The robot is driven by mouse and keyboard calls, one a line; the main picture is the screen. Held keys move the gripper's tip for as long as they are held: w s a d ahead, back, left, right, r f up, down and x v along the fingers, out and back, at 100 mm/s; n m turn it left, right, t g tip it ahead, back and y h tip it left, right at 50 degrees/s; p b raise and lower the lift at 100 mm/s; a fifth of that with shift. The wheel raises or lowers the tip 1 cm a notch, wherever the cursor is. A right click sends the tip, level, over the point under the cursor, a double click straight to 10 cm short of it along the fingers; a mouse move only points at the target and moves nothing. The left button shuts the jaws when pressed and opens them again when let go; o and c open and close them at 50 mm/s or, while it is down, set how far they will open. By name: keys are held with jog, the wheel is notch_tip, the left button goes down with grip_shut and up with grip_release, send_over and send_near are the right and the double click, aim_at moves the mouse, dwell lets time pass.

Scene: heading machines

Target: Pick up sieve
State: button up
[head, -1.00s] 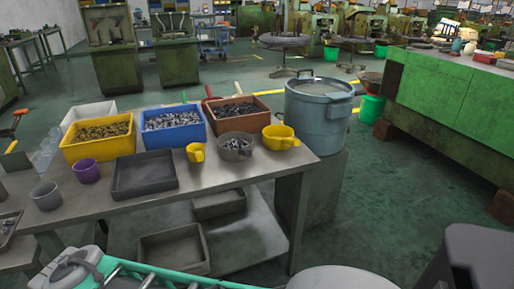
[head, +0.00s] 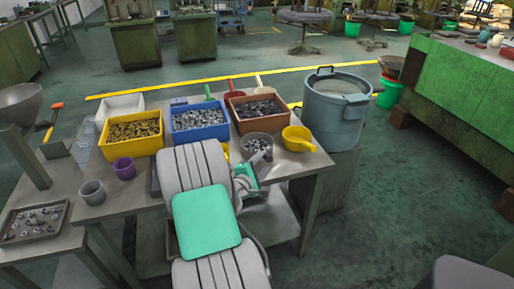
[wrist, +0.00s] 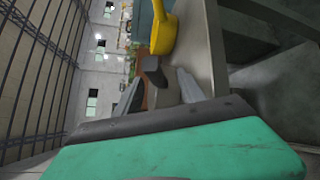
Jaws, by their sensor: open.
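A grey round vessel (head: 257,146) holding metal pieces stands near the table's front edge in the head view. A yellow handled bowl (head: 298,138) stands to its right and also shows in the wrist view (wrist: 163,32). I cannot tell for certain which of the two is the sieve; no mesh is visible. My gripper (head: 250,180) is open, just in front of the grey vessel at the table edge. In the wrist view its two fingers (wrist: 169,78) are apart and point toward the vessels. My arm hides part of the table and most of the dark tray.
Yellow, blue (head: 198,122) and brown (head: 258,110) bins of parts stand behind on the table (head: 290,168). A large blue-grey drum (head: 336,110) stands at the right. Grey and purple cups (head: 124,168) are at the left. Floor to the right is open.

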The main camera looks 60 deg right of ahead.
aim_at(269, 152)
jog(key=d, duration=0.7)
jog(key=shift+w+d+f, duration=0.3)
jog(key=shift+d+f, duration=0.05)
jog(key=shift+f, duration=0.05)
jog(key=shift+c, duration=0.4)
grip_shut()
jog(key=shift+r, duration=0.1)
